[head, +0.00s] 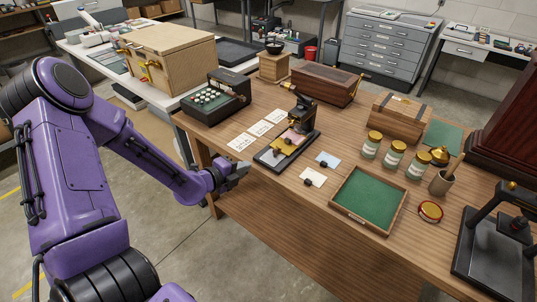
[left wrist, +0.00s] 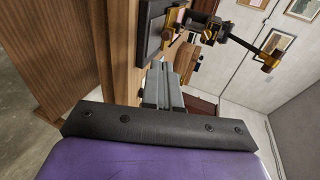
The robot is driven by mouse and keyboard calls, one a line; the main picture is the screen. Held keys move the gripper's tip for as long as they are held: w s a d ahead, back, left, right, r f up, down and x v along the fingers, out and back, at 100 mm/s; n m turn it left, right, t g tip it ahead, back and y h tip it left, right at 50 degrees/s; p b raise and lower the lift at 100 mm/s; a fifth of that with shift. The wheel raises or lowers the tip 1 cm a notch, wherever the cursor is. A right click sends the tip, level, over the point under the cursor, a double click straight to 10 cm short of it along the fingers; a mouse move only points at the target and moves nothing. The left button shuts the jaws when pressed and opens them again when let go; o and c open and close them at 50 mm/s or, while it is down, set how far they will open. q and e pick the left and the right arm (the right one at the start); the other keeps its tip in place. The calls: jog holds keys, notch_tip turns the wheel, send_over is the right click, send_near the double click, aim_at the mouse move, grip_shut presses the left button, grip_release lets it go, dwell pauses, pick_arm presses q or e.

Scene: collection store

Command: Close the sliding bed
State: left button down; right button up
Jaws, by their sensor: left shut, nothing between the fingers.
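A small black press (head: 303,113) with a dark upright head stands on the wooden table. Its long black base (head: 267,157) points toward the table's front edge. A yellow plate (head: 288,147), which looks like the sliding bed, lies on this base in front of the press head, with a pinkish sheet behind it. My left gripper (head: 240,172) is shut and empty at the table's front edge, left of the base and apart from it. In the left wrist view the gripper fingers (left wrist: 165,85) point toward the table, with the black base (left wrist: 149,28) beyond them. My right gripper is not in view.
White cards (head: 260,128) lie left of the press, and two small cards with dark knobs (head: 313,177) lie right of it. A green-lined tray (head: 368,200), jars (head: 394,156) and a black keyed machine (head: 214,97) stand nearby. Floor is free before the table.

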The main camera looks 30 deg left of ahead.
pick_arm(q)
send_near(274, 152)
jog(key=shift+w+f, duration=0.3)
jog(key=shift+f, duration=0.3)
jog(key=shift+w+f, duration=0.25)
jog(key=shift+f, duration=0.35)
jog(key=w, duration=0.4)
jog(key=shift+d+f, duration=0.15)
jog(key=shift+d, duration=0.15)
jog(key=shift+w, duration=0.45)
